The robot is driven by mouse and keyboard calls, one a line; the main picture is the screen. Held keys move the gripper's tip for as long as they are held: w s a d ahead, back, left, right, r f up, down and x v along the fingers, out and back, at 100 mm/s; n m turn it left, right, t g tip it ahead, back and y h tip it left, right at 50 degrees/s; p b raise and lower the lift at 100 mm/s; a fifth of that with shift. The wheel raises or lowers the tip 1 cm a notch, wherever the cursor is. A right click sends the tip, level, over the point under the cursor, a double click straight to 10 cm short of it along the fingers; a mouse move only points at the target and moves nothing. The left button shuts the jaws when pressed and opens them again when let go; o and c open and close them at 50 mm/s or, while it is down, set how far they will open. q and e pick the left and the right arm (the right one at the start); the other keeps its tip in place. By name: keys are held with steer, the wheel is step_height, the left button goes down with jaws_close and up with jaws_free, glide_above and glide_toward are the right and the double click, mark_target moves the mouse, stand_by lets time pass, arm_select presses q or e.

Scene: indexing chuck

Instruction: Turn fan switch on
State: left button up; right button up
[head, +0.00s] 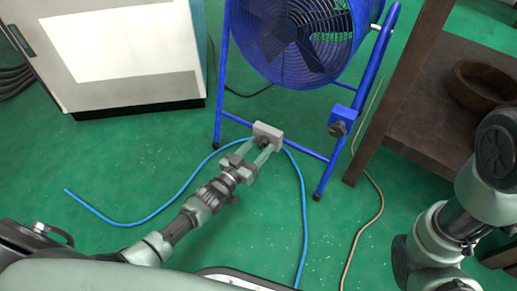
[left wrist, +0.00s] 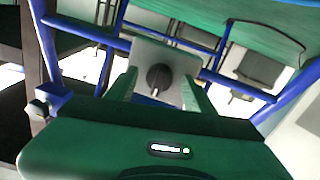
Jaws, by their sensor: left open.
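The blue fan (head: 290,35) stands on a blue tube frame at the top middle of the head view. A grey switch box (head: 268,131) sits on the frame's lower crossbar. In the left wrist view its grey plate (left wrist: 180,58) carries a round dark knob (left wrist: 159,77) with a short pointer. My left gripper (head: 261,148) is open at the box's front. In the left wrist view its two fingers lie on either side of the knob; I cannot tell whether they touch it. My right arm shows at the right edge, its gripper out of view.
A small blue box (head: 342,118) with a dark knob is on the frame's right leg. A blue cable (head: 303,200) and a brown cable (head: 375,205) lie on the green floor. A dark wooden shelf (head: 430,110) with a bowl (head: 480,88) stands right; a white cabinet (head: 70,90) stands left.

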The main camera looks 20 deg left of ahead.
arm_select(q)
jaws_close()
